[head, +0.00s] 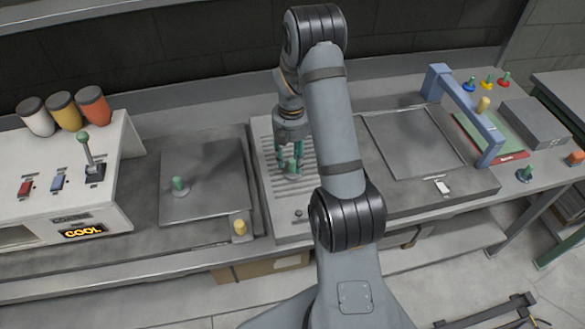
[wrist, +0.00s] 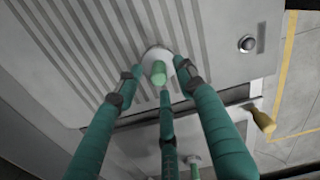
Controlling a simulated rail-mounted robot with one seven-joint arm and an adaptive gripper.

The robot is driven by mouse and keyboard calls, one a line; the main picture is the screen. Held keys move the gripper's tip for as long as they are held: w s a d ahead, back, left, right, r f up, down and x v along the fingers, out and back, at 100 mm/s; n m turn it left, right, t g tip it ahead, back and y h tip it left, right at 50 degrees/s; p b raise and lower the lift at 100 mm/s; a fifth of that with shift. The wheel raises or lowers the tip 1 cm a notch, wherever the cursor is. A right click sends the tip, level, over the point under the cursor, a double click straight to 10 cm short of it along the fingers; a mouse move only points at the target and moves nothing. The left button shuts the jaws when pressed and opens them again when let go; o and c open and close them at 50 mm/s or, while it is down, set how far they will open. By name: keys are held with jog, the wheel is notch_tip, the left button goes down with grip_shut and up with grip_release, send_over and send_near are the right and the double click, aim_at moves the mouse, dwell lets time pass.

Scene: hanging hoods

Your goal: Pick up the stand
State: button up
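No thing here is labelled as the stand; the likeliest is a small green peg on a round pale base. One such green-topped stand (head: 293,165) is on the ribbed grey plate in the middle of the bench, and it shows in the wrist view (wrist: 158,73). My gripper (head: 291,160) is right over it, pointing down. In the wrist view, its green fingers (wrist: 160,78) are spread around the peg with gaps visible. Whether any finger touches it I cannot tell. Similar green-topped pieces stand on the left grey plate (head: 180,186) and at the right end (head: 525,174).
A white control box (head: 60,190) with a lever and switches stands at the left, with several coloured cups behind. A blue arch (head: 465,110) and a grey block (head: 535,122) are at the right. A yellow knob (head: 239,228) is at the bench's front edge.

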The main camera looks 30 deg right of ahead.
jog(key=shift+d+f, duration=0.1)
jog(key=shift+f, duration=1.15)
jog(key=c, duration=0.3)
grip_shut()
